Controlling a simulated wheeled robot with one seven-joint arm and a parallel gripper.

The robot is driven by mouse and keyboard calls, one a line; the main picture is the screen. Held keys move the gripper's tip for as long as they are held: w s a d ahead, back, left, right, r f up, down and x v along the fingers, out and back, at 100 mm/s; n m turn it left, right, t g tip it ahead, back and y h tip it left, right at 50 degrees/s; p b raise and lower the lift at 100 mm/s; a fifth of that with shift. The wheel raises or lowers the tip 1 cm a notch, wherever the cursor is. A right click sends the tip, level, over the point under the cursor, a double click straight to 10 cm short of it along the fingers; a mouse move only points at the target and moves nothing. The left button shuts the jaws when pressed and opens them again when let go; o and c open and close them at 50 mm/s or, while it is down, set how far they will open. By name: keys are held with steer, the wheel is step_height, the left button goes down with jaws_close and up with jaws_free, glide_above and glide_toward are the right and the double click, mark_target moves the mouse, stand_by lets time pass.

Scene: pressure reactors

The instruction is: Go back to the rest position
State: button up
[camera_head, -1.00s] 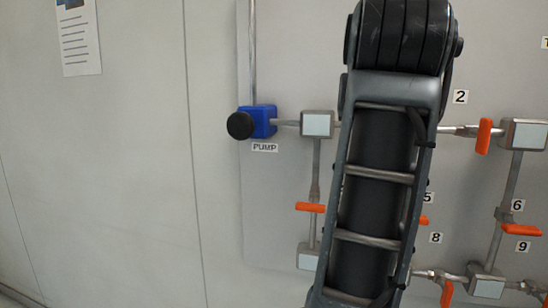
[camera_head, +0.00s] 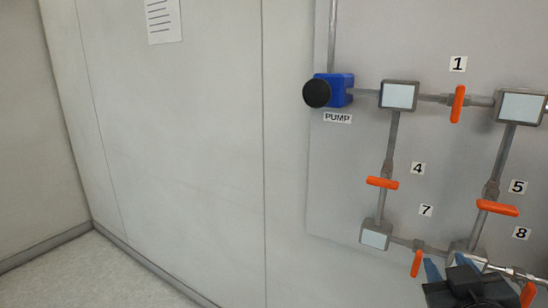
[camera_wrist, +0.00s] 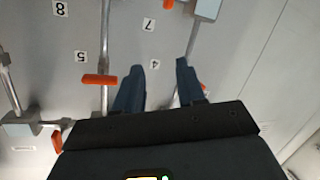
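My gripper (camera_head: 449,268) is at the lower right of the head view, in front of the lower part of the valve panel. In the wrist view my gripper (camera_wrist: 158,82) shows two blue fingers spread apart. Nothing is held between them. The panel (camera_head: 340,190) lies beyond the fingertips, and I cannot tell the exact gap. The wrist view is turned upside down and shows number labels 8, 7, 5 and 4.
A blue pump (camera_head: 340,88) with a black knob sits at the panel's upper left. Orange valve handles, such as the handle by label 1 (camera_head: 458,103) and by label 4 (camera_head: 382,183), stick out from the pipes. The bare wall (camera_head: 180,150) and floor (camera_head: 90,275) at left are clear.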

steer(key=s+a+f+n+y, duration=0.1)
steer(key=s+f+y, duration=0.1)
steer(key=s+f, duration=0.55)
steer(key=s+a+f+n+y, duration=0.15)
steer(key=s+f, duration=0.25)
steer(key=s, duration=0.7)
steer(key=s+a+r+m, duration=0.1)
steer(key=s, duration=0.8)
steer(key=s+a+m+y, duration=0.1)
steer(key=s+m, duration=0.1)
steer(key=s, duration=0.7)
steer(key=shift+a+r, duration=0.35)
steer(key=shift+r, duration=0.05)
steer(key=shift+m, duration=0.25)
